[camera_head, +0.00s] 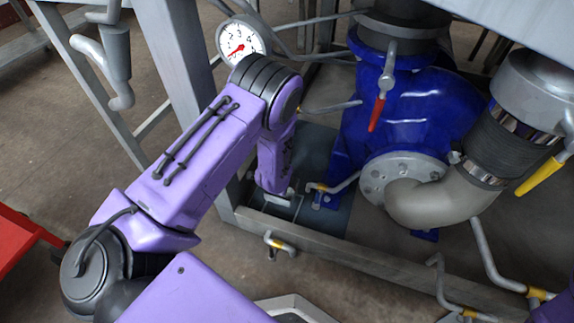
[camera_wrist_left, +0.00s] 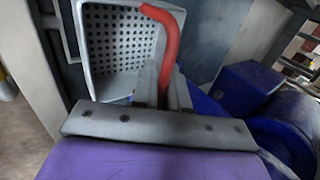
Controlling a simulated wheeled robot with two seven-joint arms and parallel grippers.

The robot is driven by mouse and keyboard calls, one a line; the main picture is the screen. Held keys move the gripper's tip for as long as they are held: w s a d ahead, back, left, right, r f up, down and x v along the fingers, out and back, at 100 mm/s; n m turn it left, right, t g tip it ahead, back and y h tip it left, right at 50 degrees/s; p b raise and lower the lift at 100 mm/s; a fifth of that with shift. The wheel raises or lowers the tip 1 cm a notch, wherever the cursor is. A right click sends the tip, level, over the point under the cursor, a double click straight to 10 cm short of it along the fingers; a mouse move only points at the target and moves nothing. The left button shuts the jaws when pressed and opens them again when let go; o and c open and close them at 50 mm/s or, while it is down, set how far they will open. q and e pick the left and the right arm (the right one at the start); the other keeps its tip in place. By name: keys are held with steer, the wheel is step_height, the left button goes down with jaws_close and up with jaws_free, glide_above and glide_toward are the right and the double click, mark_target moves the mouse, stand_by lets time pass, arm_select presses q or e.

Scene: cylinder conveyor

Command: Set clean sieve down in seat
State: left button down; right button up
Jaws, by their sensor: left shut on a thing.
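The sieve is a pale grey box with a dotted, perforated face (camera_wrist_left: 110,50) and a red curved handle (camera_wrist_left: 172,35) in the left wrist view. My left gripper (camera_wrist_left: 164,88) is shut on the red handle, with the sieve in front of and left of the fingers. In the head view my purple left arm reaches down beside the blue pump, and the left gripper (camera_head: 283,194) points down over a dark plate inside the frame. The sieve is too small to make out there. I cannot tell which part is the seat, or whether the sieve touches anything. My right gripper is not in view.
A blue pump (camera_head: 405,115) with a grey elbow pipe (camera_head: 435,203) stands right of my left gripper. A red-handled valve (camera_head: 376,113) and a dial gauge (camera_head: 243,40) are close by. A metal frame beam (camera_head: 340,258) runs in front. Yellow-banded pipes stick out nearby.

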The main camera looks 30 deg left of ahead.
arm_select(q)
steer(key=shift+f, duration=0.5)
steer(key=shift+r, duration=0.1)
steer(key=shift+p, duration=0.4)
stand_by(0.6)
